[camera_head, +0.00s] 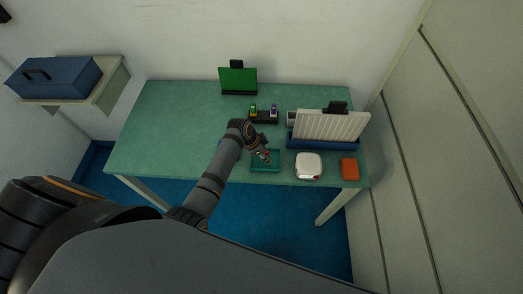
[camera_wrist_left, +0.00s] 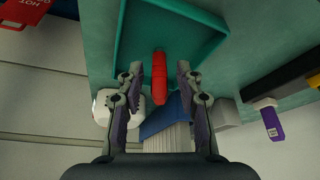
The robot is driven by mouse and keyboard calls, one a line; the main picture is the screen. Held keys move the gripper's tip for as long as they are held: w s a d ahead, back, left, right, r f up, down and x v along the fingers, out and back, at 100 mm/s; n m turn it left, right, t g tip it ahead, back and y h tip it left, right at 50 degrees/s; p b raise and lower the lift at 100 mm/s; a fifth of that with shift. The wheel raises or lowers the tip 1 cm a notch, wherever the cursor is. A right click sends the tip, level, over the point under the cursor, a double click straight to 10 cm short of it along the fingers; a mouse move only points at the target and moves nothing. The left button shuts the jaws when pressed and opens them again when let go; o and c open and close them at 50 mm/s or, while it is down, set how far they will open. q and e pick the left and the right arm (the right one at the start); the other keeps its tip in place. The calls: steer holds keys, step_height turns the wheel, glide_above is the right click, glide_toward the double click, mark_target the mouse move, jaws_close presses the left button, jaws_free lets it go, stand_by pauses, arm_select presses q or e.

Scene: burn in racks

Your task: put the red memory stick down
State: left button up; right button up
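The red memory stick (camera_wrist_left: 159,78) shows in the left wrist view between the two fingers of my left gripper (camera_wrist_left: 159,82), with a gap on each side. The stick is over or in the teal tray (camera_wrist_left: 172,12); I cannot tell whether it rests on the tray floor. My left gripper is open and also shows in the head view (camera_head: 263,152), low over the near part of the tray (camera_head: 265,169). The stick is too small to make out clearly there. My right gripper is not in view.
A black holder (camera_head: 263,117) bears a green stick (camera_head: 253,108) and a purple stick (camera_head: 274,109). A white finned rack (camera_head: 330,126) on a blue base, a white rounded object (camera_head: 308,165) and an orange-red box (camera_head: 349,168) stand right. A green board (camera_head: 238,80) stands behind. The table's left side is clear.

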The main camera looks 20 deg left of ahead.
arm_select(q)
steer(key=v, duration=1.1)
steer(key=shift+b, duration=0.4)
steer(key=shift+s+r, duration=0.1)
